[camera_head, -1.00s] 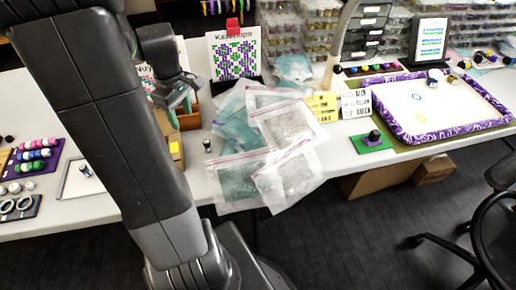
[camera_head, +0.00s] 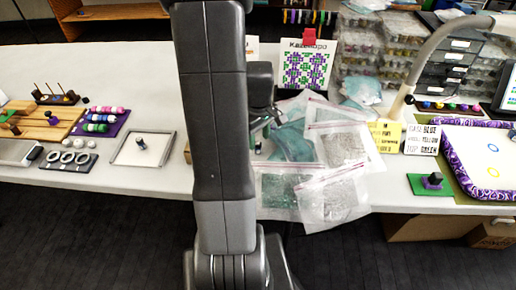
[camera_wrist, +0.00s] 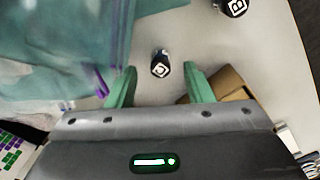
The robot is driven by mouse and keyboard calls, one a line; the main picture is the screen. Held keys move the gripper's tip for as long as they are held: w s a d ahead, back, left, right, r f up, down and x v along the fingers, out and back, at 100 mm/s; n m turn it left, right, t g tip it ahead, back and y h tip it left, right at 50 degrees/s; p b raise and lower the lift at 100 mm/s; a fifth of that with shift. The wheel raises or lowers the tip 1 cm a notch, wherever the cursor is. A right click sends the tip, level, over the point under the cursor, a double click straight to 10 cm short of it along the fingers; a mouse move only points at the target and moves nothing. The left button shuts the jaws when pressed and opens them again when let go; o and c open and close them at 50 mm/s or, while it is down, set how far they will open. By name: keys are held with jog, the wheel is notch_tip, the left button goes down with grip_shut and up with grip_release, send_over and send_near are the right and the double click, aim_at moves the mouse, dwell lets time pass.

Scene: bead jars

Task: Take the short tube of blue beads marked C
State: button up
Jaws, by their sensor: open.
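In the wrist view a short tube with a dark cap (camera_wrist: 160,64) stands on the white table, with a white mark that looks like C. The colour of its beads cannot be made out. My gripper (camera_wrist: 152,82) is open, with one green finger to each side of this tube; no contact shows. A second dark-capped tube marked B (camera_wrist: 234,5) is at the top right, cut by the picture edge. In the head view my gripper (camera_head: 268,122) is partly hidden by my arm, and I cannot clearly make out the tube there.
Clear bags with teal and pale contents (camera_head: 340,150) lie close to the right of my gripper. A Kazahopo pattern board (camera_head: 305,65) stands behind. A cardboard piece (camera_wrist: 228,82) is near the right finger. A purple-rimmed tray (camera_head: 465,165) is at the right, a framed tray (camera_head: 128,158) at the left.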

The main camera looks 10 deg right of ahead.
aim_at(258, 143)
notch_tip(258, 143, down, 4)
jog(key=shift+w+a, duration=0.1)
grip_shut()
jog(key=shift+r, duration=0.15)
